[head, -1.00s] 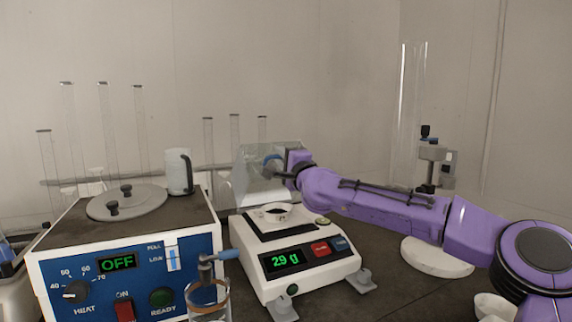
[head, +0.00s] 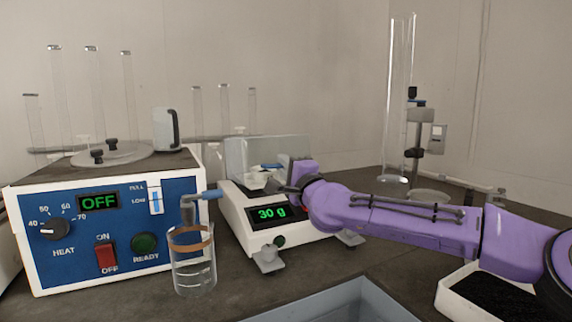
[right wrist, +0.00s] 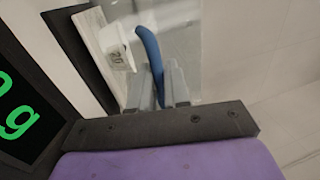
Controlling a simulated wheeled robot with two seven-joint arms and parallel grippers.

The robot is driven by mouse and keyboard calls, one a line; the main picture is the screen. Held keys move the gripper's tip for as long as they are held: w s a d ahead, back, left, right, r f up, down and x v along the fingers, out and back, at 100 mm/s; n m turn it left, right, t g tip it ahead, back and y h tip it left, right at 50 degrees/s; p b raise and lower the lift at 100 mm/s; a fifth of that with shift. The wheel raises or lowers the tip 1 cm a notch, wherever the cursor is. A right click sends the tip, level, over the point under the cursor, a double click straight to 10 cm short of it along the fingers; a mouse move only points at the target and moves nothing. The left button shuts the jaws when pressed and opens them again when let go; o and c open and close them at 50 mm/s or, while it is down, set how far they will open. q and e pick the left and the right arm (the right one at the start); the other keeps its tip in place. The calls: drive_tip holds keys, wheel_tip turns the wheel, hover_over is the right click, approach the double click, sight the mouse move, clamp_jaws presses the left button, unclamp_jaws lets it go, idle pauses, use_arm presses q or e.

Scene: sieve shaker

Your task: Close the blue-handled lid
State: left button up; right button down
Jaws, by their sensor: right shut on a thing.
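The clear lid (head: 268,150) stands at the back of the white balance (head: 236,215), whose display reads 30 g. My right gripper (head: 282,178) is at the lid's blue handle (head: 268,166), above the balance top. In the right wrist view the fingers (right wrist: 158,90) are shut on the curved blue handle (right wrist: 150,55), whose far end sticks out past them. The gripper partly hides the lid's lower edge. My left gripper is not in view.
A glass vessel (head: 193,265) with a blue-handled tap stands in front. A black-filled white tray (head: 490,295) lies right, a grey-blue basin (head: 345,300) at front.

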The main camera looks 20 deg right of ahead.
drive_tip(key=shift+a+f, duration=0.1)
drive_tip(key=shift+f, duration=0.2)
drive_tip(key=c, duration=1.3)
unclamp_jaws()
drive_tip(key=shift+s+f, duration=0.1)
drive_tip(key=shift+s, duration=0.2)
drive_tip(key=v, duration=1)
